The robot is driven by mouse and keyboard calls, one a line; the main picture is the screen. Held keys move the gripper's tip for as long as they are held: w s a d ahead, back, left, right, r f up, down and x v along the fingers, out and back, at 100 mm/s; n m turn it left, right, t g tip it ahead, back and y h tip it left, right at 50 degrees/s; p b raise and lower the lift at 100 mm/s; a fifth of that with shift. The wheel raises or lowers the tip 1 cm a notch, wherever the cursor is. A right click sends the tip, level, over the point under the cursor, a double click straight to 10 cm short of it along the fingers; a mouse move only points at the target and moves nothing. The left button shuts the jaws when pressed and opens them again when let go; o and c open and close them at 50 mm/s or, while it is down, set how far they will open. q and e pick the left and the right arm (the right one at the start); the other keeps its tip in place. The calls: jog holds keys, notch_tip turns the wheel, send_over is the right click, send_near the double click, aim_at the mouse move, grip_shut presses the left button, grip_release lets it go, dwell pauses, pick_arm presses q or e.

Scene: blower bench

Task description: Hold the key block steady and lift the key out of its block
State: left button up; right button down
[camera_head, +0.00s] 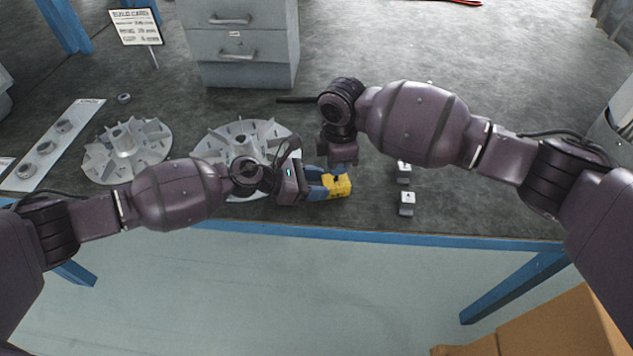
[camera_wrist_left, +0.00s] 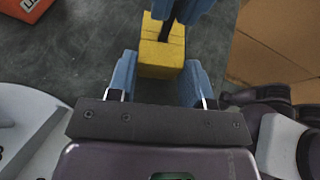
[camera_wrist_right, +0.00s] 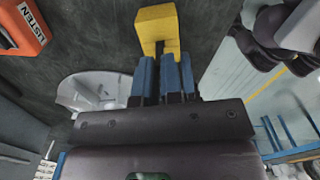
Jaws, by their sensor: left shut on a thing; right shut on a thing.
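The yellow key block (camera_head: 337,186) sits near the front edge of the bench, left of the small grey blocks. My left gripper (camera_head: 318,185) comes from the left with its blue fingers on either side of the block. The block also shows between those fingers in the left wrist view (camera_wrist_left: 160,60). My right gripper (camera_head: 340,166) is directly above the block, pointing down, its fingers close together. A dark key (camera_wrist_right: 160,47) shows between the right fingers and the block in the right wrist view. Its lower end is at the block; I cannot tell how deep it sits.
Two finned grey wheels (camera_head: 127,150) (camera_head: 246,140) lie to the left. Small grey blocks (camera_head: 407,203) stand to the right. A drawer cabinet (camera_head: 240,45) and a sign (camera_head: 136,27) stand behind. An orange object (camera_wrist_right: 20,28) lies further off. The bench's blue front edge (camera_head: 390,237) is close.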

jog(key=shift+r, duration=2.5)
pick_arm(q)
jog(key=o, duration=1)
jog(key=v, duration=1.2)
